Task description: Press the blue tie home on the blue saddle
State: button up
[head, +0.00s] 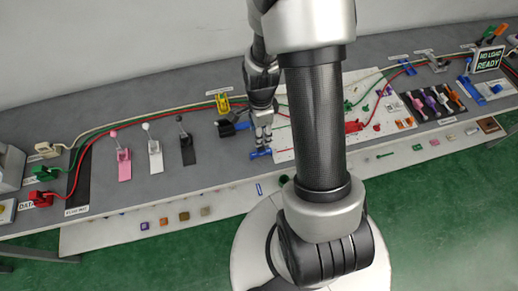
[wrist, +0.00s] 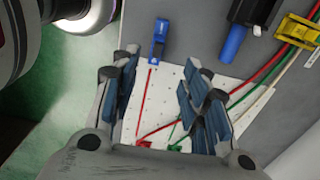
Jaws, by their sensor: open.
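A small blue fixture (wrist: 159,36) stands at the edge of the white perforated board in the wrist view, with a pale grey part in it. It looks like the blue saddle with its tie, but I cannot separate the two or tell how far the tie is down. In the head view the blue fixture (head: 260,153) lies just below my gripper (head: 263,138). In the wrist view my gripper (wrist: 162,78) is open and empty, its fingers wide apart. The blue fixture shows beyond the fingertips, between their lines, apart from both.
A black connector with a blue end (wrist: 236,40) lies beside the fixture, near a yellow block (wrist: 298,31). Red, green and pale cables run across the white board (wrist: 172,78). Pink (head: 123,160), white (head: 154,156) and black (head: 186,150) levers stand to the left.

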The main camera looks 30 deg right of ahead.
aim_at(261, 150)
notch_tip(261, 150, down, 8)
jog(key=shift+b, duration=0.95)
jog(key=f+b, duration=0.1)
jog(key=f, duration=0.1)
jog(key=f+b, duration=0.1)
jog(key=f, duration=0.2)
jog(key=shift+s+d+f, duration=0.1)
jog(key=shift+s+f, duration=0.05)
jog(key=shift+s, duration=0.05)
jog(key=shift+c, duration=0.6)
jog(key=c, duration=0.8)
jog(key=shift+o, duration=0.2)
